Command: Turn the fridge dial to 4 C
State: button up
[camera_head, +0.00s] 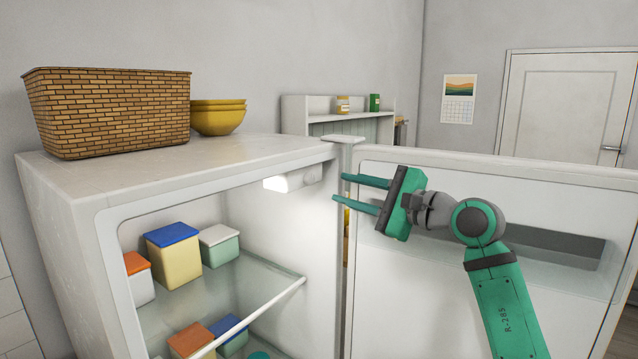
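The white fridge (235,160) stands open. A small white housing (296,181) with a lit lamp (276,184) is fixed high on its inner right wall. I cannot make out the dial or any numbers on it. My gripper (338,187) is open, with its two green fingers pointing left and nothing visible between them. Its fingertips are just right of the housing in the picture, near the fridge's front right edge. I cannot tell how far apart they are in depth. The open fridge door (480,185) is behind my gripper and arm.
A glass shelf (255,275) holds several lidded boxes, with more below it. A woven basket (110,110) and stacked yellow bowls (217,118) stand on the fridge top, whose front right is clear. A white shelf unit (338,125) stands behind. The door has a grey bin (555,242).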

aim_at(312, 180)
jog(key=x, duration=0.8)
jog(key=shift+w+a, duration=0.25)
jog(key=shift+w, duration=0.05)
jog(key=shift+s+d, duration=0.1)
jog(key=shift+d, duration=0.1)
jog(key=shift+a, duration=0.1)
grip_shut()
